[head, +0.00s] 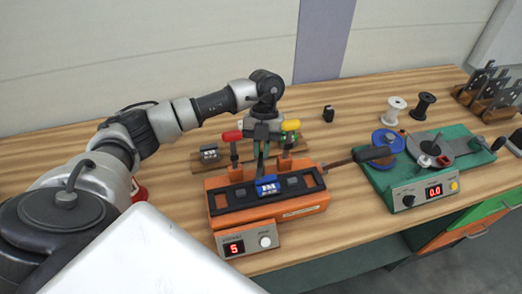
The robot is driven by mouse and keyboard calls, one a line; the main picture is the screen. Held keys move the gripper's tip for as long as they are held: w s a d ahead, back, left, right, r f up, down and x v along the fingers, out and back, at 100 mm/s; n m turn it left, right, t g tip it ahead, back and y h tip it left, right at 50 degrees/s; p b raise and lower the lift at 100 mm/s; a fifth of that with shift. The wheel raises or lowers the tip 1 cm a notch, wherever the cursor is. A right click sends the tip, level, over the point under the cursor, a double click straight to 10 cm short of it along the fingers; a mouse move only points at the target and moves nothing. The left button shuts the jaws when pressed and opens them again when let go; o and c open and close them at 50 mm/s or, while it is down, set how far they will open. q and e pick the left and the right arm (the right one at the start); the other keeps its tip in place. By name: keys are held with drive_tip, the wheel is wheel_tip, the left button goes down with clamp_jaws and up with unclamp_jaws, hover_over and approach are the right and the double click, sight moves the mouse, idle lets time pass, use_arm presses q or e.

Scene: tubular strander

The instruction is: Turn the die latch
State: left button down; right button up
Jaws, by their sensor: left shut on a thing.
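An orange machine (294,204) stands on the wooden bench, with a dark slotted top. A blue block (268,188) with white markings sits in the middle of that top and looks like the die latch. My left arm reaches in from the left, and my left gripper (260,170) points down over the machine. Its fingers are shut at the back edge of the blue block. The wrist and fingers hide part of the machine's back and the exact contact. My right gripper is not in view.
A control box (248,242) showing 5 is at the machine's front. To the right is a green-based winder (415,190) with a blue spool and a 0.0 display. Red (232,136) and yellow (291,125) handles rise behind the machine. Spools stand at the back.

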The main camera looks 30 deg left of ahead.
use_arm(q)
drive_tip(key=c, duration=1.2)
unclamp_jaws()
drive_tip(key=shift+o, duration=0.2)
drive_tip(key=shift+w+r, duration=0.1)
drive_tip(key=shift+w+a+r, duration=0.1)
drive_tip(key=shift+r, duration=0.2)
drive_tip(key=b+v, duration=0.1)
drive_tip(key=v, duration=0.9)
drive_tip(key=shift+o, duration=0.4)
